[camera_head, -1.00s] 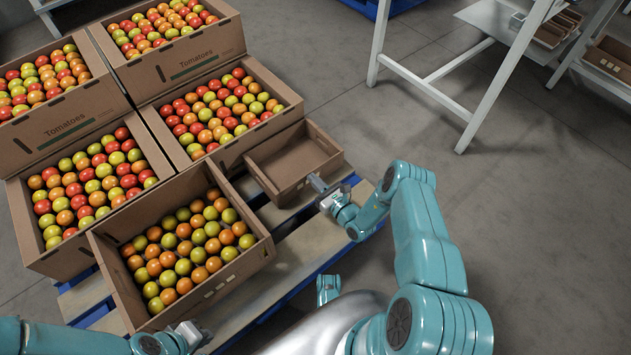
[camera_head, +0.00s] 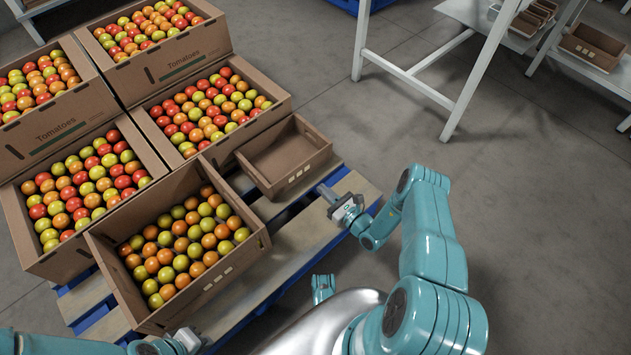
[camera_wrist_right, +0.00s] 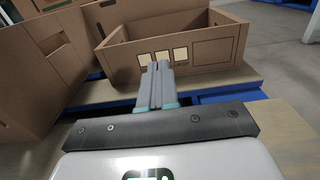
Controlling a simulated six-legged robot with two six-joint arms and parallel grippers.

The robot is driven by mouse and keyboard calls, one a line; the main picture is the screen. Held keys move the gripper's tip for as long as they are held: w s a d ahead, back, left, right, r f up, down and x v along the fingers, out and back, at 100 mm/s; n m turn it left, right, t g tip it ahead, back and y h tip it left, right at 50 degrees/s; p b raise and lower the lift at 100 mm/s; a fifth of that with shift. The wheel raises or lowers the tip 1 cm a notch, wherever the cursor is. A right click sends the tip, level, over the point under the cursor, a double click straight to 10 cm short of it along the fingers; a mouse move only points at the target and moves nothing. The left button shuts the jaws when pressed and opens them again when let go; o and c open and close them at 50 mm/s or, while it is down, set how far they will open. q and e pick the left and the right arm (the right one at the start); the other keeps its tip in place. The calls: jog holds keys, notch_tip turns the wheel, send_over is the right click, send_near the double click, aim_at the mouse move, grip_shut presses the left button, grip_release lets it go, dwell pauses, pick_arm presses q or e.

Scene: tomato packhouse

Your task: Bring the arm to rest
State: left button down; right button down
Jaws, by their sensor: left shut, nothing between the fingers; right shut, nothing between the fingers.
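My right gripper (camera_head: 326,192) is shut and empty. It is just to the right of the small empty cardboard tray (camera_head: 303,171), apart from it, above the pallet's edge. In the right wrist view its fingers (camera_wrist_right: 157,86) are closed together and point at the tray's labelled wall (camera_wrist_right: 205,62). My left gripper (camera_head: 190,338) is at the bottom edge of the head view, beside the near wall of the front tomato crate (camera_head: 226,272). It is shut, and its arm is partly cut off by the frame.
Several cardboard crates of tomatoes (camera_head: 178,62) stand on a wood and blue pallet (camera_head: 270,268). A white-legged rack (camera_head: 470,84) with small trays (camera_head: 592,46) stands at the upper right. The grey floor between rack and pallet is clear.

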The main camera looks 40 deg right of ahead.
jog(key=shift+s+d+p, duration=0.15)
jog(key=shift+s+p, duration=0.1)
jog(key=shift+s, duration=0.95)
jog(key=shift+s+d+p, duration=0.15)
jog(key=shift+s+p, duration=0.1)
jog(key=shift+s, duration=0.9)
